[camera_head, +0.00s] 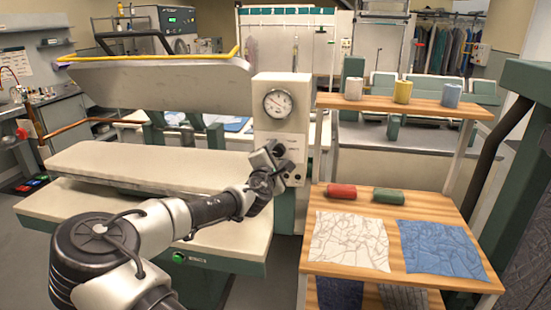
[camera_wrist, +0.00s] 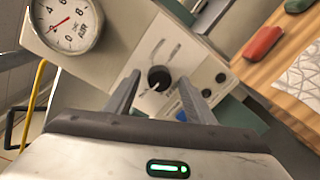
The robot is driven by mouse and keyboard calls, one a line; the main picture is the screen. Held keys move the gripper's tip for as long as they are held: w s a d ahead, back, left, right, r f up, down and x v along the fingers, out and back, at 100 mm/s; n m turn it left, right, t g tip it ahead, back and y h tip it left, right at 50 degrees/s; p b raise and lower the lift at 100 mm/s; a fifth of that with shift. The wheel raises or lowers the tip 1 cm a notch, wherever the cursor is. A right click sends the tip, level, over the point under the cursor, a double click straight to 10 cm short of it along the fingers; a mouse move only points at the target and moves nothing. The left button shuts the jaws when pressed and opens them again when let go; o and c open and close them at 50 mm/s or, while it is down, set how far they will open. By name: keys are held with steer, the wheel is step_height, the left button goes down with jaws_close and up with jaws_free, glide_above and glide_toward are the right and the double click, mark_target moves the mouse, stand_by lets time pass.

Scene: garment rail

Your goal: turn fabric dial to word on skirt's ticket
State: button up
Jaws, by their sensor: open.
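The fabric dial (camera_wrist: 158,78) is a round black knob with a light pointer line on the pale press panel (camera_wrist: 140,40). Small words are printed around it, too small to read. My gripper (camera_wrist: 159,87) is open, with one finger on each side of the dial in the wrist view; I cannot tell if either touches it. In the head view my gripper (camera_head: 276,156) is at the panel's lower part and hides the dial. I cannot make out the skirt or its ticket; folded white cloth (camera_head: 345,241) and blue cloth (camera_head: 440,250) lie on a wooden shelf.
A round pressure gauge (camera_head: 279,103) is above the dial. A blue button (camera_wrist: 181,115) and small dark knobs are close to the fingers. The padded press bed (camera_head: 140,166) lies left of the panel. Red (camera_head: 341,191) and green (camera_head: 388,195) rolls lie on the wooden shelf at right.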

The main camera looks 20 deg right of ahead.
steer(key=v, duration=1.7)
steer(key=shift+s, duration=0.2)
